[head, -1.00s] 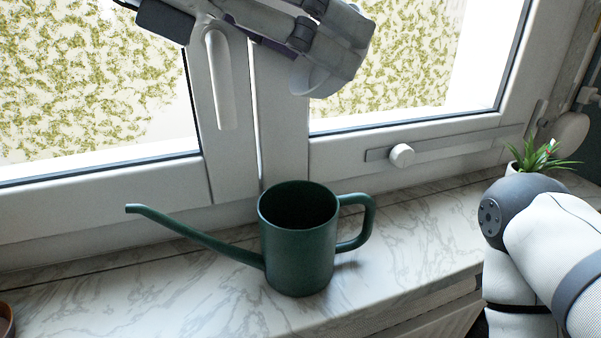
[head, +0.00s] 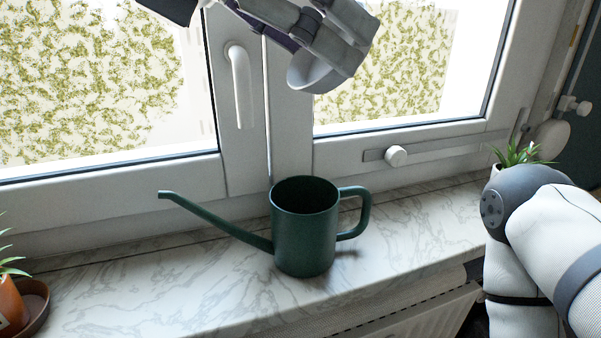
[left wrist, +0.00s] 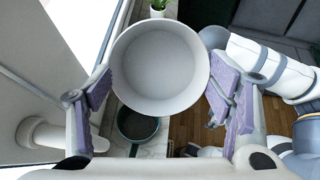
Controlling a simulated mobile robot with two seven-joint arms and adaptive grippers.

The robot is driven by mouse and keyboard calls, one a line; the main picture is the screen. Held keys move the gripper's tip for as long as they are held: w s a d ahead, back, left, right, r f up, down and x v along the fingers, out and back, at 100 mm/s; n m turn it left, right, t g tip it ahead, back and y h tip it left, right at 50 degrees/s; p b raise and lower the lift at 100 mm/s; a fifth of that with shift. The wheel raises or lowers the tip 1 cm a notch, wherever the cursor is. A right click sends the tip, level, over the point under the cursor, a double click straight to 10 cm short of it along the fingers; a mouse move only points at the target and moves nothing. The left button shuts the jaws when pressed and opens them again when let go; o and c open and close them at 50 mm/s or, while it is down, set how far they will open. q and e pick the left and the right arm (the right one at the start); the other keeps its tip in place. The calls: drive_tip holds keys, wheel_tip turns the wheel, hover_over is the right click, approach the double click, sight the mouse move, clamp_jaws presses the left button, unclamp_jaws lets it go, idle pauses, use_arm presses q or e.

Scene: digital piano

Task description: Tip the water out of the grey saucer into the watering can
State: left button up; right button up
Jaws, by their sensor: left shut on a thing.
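The grey saucer (head: 311,73) is held high above the sill in my left gripper (head: 325,45). It looks tilted in the head view. In the left wrist view the saucer (left wrist: 160,65) is a pale round dish between the two purple-padded fingers of the left gripper (left wrist: 165,88), which is shut on it. I cannot make out water in it. The dark green watering can (head: 305,235) stands upright on the sill below, apart from the saucer, its open top up, spout left and handle right. It also shows in the left wrist view (left wrist: 137,126), partly hidden by the saucer. My right gripper is out of view.
The marble sill (head: 180,285) is clear around the can. A potted plant on a brown saucer (head: 38,312) is at far left, another plant (head: 520,155) at right beside my right arm. The window handle (head: 241,88) sticks out behind, left of my left gripper.

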use_arm(q)
drive_tip(key=w+d+f+y, duration=0.1)
drive_tip(key=d+f+y, duration=0.1)
drive_tip(key=f, duration=0.1)
drive_tip(key=w+d+f+g+y, duration=0.1)
drive_tip(key=d+f+y, duration=0.1)
drive_tip(key=f, duration=0.1)
drive_tip(key=w+d+f+g+y, duration=0.1)
drive_tip(key=w+d+f+y, duration=0.1)
drive_tip(key=f, duration=0.1)
drive_tip(key=shift+d+f, duration=0.2)
drive_tip(key=shift+f, duration=0.1)
drive_tip(key=shift+w+d+f+g+y+b, duration=0.15)
drive_tip(key=shift+w+d+f+g+y, duration=0.15)
drive_tip(key=shift+d+y, duration=0.3)
drive_tip(key=shift+w+d+f+g+y+b, duration=0.15)
drive_tip(key=shift+w+d+f+y+b, duration=0.1)
drive_tip(key=shift+d+y, duration=0.35)
drive_tip(key=shift+w+d+f+g+y+b, duration=0.1)
drive_tip(key=shift+w+d+f+g+y, duration=0.2)
drive_tip(key=shift+d+y, duration=0.3)
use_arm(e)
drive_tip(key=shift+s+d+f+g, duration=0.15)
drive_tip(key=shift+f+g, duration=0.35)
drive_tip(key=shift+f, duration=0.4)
